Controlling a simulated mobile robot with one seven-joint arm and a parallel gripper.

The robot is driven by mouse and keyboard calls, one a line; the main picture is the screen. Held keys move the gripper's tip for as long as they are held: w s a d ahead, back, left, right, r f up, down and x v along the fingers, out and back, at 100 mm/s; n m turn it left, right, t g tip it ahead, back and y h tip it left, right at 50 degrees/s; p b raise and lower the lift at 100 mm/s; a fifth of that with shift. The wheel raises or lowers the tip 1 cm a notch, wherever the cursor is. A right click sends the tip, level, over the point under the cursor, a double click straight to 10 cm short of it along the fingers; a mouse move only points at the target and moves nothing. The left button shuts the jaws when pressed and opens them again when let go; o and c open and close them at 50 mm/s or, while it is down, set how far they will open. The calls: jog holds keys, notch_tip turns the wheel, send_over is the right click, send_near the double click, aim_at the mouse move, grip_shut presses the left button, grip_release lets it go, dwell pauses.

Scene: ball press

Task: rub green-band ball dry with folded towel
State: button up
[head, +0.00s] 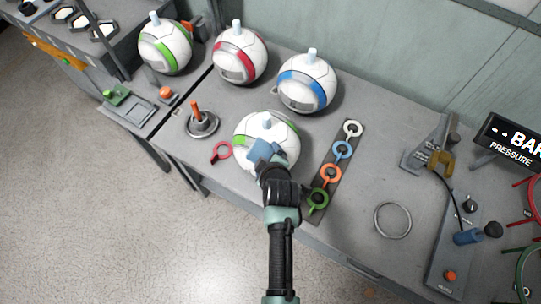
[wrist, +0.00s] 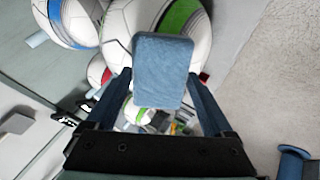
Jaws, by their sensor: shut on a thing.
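My gripper (head: 268,160) is shut on a folded blue towel (wrist: 163,70), which also shows in the head view (head: 258,150). The towel is in front of a white ball with a green band (head: 283,128) at the bench's front middle. That ball fills the area behind the towel in the wrist view (wrist: 205,40). The towel overlaps the ball; whether they touch cannot be told. Part of the ball is hidden by the towel and gripper. A second green-banded ball (head: 165,47) stands at the back left.
A red-banded ball (head: 238,55) and a blue-banded ball (head: 305,83) stand behind. A strip of coloured rings (head: 335,165) is just right of the front ball. A red ring (head: 221,151) and an orange-handled fixture (head: 202,122) are left. A metal ring (head: 393,220) lies right.

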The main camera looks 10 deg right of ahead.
jog(key=shift+s+r+p, duration=0.35)
jog(key=shift+r+p, duration=0.2)
jog(key=shift+p, duration=0.15)
jog(key=p+v, duration=0.4)
jog(key=shift+s+r, duration=0.2)
jog(key=shift+s, duration=0.15)
jog(key=s+a+b, duration=0.3)
jog(key=s+b, duration=0.4)
jog(key=b, duration=0.1)
jog(key=shift+s+r+m+h, duration=0.3)
jog(key=shift+s+r+m, duration=0.05)
jog(key=shift+r+m, duration=0.05)
